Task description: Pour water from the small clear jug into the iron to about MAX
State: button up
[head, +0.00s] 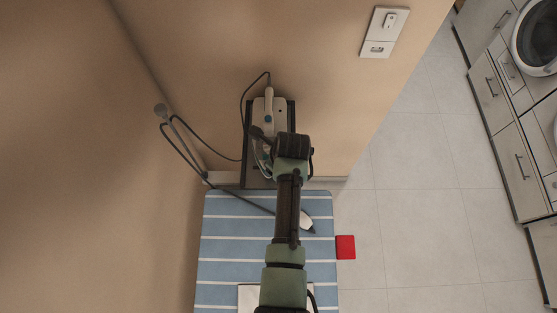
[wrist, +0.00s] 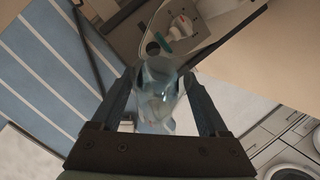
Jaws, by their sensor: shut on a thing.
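The iron (head: 268,106), pale with a blue dot, sits on a dark rest (head: 291,112) at the far end of the ironing board. In the wrist view a pale body that looks like the iron (wrist: 182,24) shows beyond the jug, with a teal part. The small clear jug (wrist: 158,98) is between the two fingers of my gripper (wrist: 160,76), which is shut on it. In the head view my wrist hides most of the jug and the iron's near end. I cannot make out the water level or the MAX mark.
The blue striped ironing board (head: 235,235) is below my arm. Dark cords loop at its left by the wall. A pale pointed thing (head: 307,222) and a white item (head: 248,298) lie partly hidden. A red square (head: 345,247) is at the right edge. Floor at right is clear.

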jog(key=shift+w+a+r+g+h+p, duration=0.2)
jog(key=shift+r+g+h+p, duration=0.2)
jog(key=shift+g+h, duration=0.4)
dwell(2.6)
jog(key=shift+w+a+r+g+h+b, duration=0.1)
jog(key=shift+a+r+g+h+b, duration=0.1)
jog(key=shift+g+h+b, duration=0.6)
dwell(3.0)
